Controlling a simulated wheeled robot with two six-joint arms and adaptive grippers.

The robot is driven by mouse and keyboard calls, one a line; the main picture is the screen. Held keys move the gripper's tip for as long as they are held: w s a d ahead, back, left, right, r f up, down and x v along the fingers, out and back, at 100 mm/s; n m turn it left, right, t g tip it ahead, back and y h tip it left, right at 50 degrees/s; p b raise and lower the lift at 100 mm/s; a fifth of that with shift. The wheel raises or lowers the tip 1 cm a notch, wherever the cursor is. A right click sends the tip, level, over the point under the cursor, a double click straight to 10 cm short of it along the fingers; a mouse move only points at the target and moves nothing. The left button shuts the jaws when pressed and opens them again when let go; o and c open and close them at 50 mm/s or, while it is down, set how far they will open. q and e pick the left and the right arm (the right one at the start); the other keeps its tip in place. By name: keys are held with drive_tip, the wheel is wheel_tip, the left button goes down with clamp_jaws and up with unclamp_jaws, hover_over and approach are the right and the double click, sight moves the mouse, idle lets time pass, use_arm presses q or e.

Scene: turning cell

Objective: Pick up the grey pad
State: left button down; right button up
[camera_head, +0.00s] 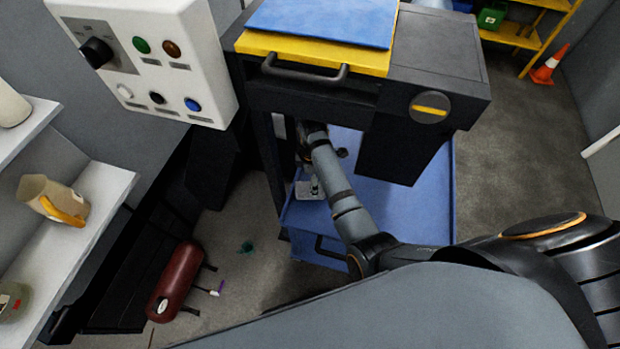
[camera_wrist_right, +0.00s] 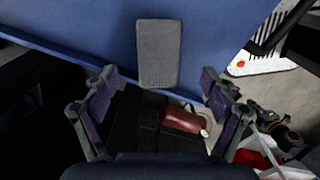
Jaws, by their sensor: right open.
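The grey pad (camera_wrist_right: 158,53) is a flat rounded rectangle lying on a blue surface (camera_wrist_right: 70,25) at the top middle of the right wrist view. My right gripper (camera_wrist_right: 158,78) is open, with a finger on each side of the picture. The pad's near end reaches about level with the fingertips and lies centred between them, with clear gaps on both sides. I cannot tell the height between fingers and pad. My left gripper is not in view.
A dark cabinet (camera_head: 440,50) with a yellow and blue top overhangs the cart. A control box (camera_head: 150,85) hangs at left, beside white shelves (camera_head: 95,205). A red tank (camera_head: 175,280) lies below them. An orange cone (camera_head: 548,65) stands on open floor at right.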

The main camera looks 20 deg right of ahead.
drive_tip(key=shift+r, duration=0.15)
drive_tip(key=shift+s+a, duration=0.15)
drive_tip(key=shift+s, duration=0.15)
drive_tip(key=shift+f, duration=0.9)
drive_tip(key=shift+w+f, duration=0.1)
drive_tip(key=shift+f, duration=0.1)
drive_tip(key=f, duration=0.1)
drive_tip(key=f+b, duration=0.1)
drive_tip(key=f, duration=0.3)
drive_tip(key=shift+w+a, duration=0.15)
drive_tip(key=shift+w, duration=0.15)
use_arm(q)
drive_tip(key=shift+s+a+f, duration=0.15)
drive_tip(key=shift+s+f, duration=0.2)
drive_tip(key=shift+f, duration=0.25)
use_arm(e)
drive_tip(key=c, duration=1.1)
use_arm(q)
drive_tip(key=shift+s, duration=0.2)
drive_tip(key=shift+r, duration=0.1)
use_arm(e)
drive_tip(key=shift+r, duration=0.1)
